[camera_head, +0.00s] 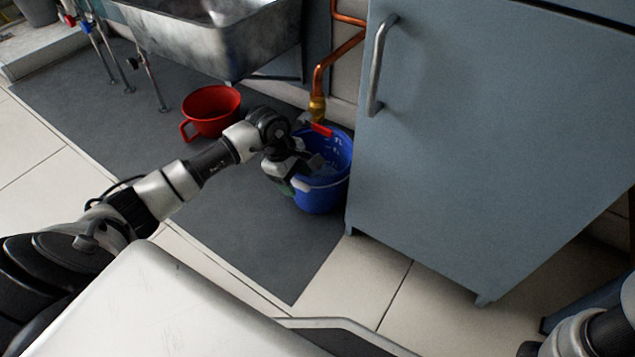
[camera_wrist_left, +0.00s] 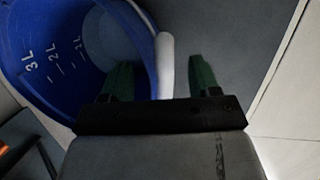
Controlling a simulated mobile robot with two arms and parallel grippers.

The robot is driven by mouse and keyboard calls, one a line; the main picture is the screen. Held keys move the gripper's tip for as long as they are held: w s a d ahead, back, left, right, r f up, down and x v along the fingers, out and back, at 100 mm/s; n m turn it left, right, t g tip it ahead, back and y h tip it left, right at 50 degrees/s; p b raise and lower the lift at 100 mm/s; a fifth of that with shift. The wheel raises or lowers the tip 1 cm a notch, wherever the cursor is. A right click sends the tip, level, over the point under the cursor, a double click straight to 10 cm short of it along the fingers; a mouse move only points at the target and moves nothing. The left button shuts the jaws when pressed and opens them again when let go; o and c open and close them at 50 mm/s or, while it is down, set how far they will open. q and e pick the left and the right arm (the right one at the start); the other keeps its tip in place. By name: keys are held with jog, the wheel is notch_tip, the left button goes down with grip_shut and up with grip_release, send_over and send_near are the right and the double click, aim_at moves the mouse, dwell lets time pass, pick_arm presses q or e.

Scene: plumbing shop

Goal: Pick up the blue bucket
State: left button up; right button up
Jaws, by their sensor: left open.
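The blue bucket (camera_head: 330,190) stands upright on the dark grey mat, beside the blue-grey cabinet and below a copper pipe. My left gripper (camera_head: 300,176) is at the bucket's near left rim and partly covers it. In the left wrist view the bucket (camera_wrist_left: 45,35) shows its inside with litre marks. Its white handle (camera_wrist_left: 165,65) lies between the two green fingers of my left gripper (camera_wrist_left: 161,75). One finger is over the bucket's inside, the other outside the rim. The gripper is open; contact with the handle cannot be told. My right gripper is out of view.
A red bucket (camera_head: 211,110) stands on the mat (camera_head: 240,220) left of the blue one. A metal sink (camera_head: 215,35) overhangs behind it. The cabinet (camera_head: 470,140) closes off the right side. A copper pipe (camera_head: 322,75) with a red-handled tap hangs over the blue bucket.

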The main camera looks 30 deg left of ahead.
pick_arm(q)
jog(key=shift+d+f, duration=0.15)
jog(key=shift+f, duration=0.5)
jog(key=shift+r, duration=0.15)
jog(key=shift+c, duration=0.3)
grip_shut()
jog(key=shift+w+r, duration=0.1)
